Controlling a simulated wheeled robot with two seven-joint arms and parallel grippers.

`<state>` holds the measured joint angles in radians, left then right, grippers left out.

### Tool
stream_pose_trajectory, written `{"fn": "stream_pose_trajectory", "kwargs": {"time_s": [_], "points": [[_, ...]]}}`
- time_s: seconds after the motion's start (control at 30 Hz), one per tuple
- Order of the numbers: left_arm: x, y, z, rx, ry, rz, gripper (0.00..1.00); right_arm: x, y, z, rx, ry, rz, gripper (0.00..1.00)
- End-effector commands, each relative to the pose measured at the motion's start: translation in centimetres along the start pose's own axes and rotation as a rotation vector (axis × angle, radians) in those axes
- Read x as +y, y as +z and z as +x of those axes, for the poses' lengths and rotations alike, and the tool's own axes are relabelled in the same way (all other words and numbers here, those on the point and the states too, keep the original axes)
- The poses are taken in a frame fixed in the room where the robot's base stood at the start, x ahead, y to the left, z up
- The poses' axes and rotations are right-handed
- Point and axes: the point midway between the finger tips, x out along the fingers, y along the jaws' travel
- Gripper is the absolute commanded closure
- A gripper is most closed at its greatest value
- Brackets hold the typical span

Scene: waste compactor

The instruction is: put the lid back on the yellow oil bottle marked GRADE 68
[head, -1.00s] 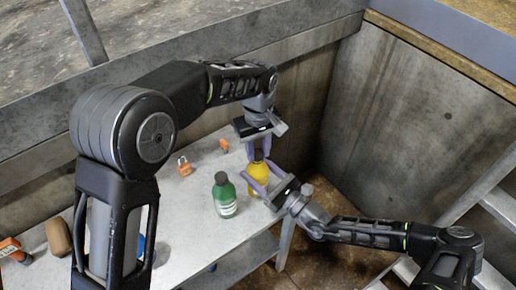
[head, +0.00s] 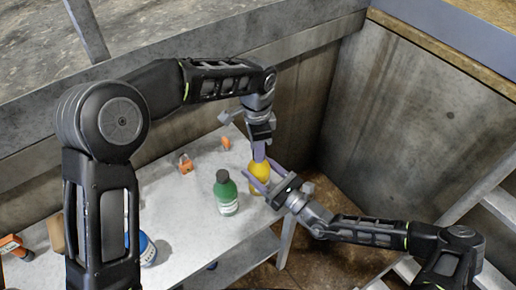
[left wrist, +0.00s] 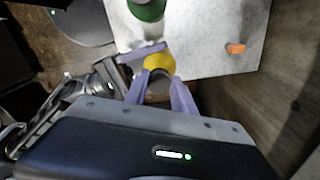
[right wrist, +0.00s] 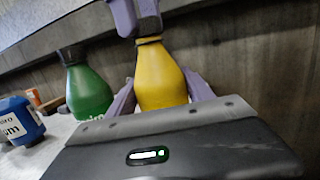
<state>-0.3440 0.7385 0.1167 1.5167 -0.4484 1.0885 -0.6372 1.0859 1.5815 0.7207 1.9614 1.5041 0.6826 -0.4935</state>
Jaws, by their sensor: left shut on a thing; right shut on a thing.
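The yellow oil bottle (head: 260,171) stands upright at the right end of the grey table; its marking cannot be read. My right gripper (head: 263,180) is shut around the bottle's body from the right; its fingers flank the yellow body (right wrist: 160,82) in the right wrist view. My left gripper (head: 259,153) points down over the bottle's top and is shut on the dark lid (left wrist: 158,86). In the right wrist view the lid (right wrist: 148,39) sits at the bottle's neck, partly hidden by the left fingers. I cannot tell whether it is fully seated.
A green bottle with a dark cap (head: 225,193) stands just left of the yellow one. An orange padlock (head: 185,164) and a small orange item (head: 226,143) lie farther back. A blue container (head: 147,250) is near my left arm. A concrete wall (head: 400,120) rises to the right.

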Motion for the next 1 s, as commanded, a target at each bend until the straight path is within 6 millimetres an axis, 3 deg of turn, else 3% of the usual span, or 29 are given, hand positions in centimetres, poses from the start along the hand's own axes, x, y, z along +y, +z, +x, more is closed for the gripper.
{"fn": "stream_pose_trajectory", "kwargs": {"time_s": [0.7,0.83,1.0], "points": [[-0.44,-0.74,0.13,0.003,0.000,2.021,1.00,-0.04,-0.09,-0.04,0.002,-0.001,0.000,1.00],[-0.38,-0.81,0.13,0.002,0.001,2.326,1.00,-0.04,-0.10,-0.04,0.003,-0.001,0.001,1.00],[-0.32,-0.91,0.10,0.000,0.000,2.499,1.00,-0.04,-0.10,-0.04,0.003,-0.001,0.001,1.00]]}}
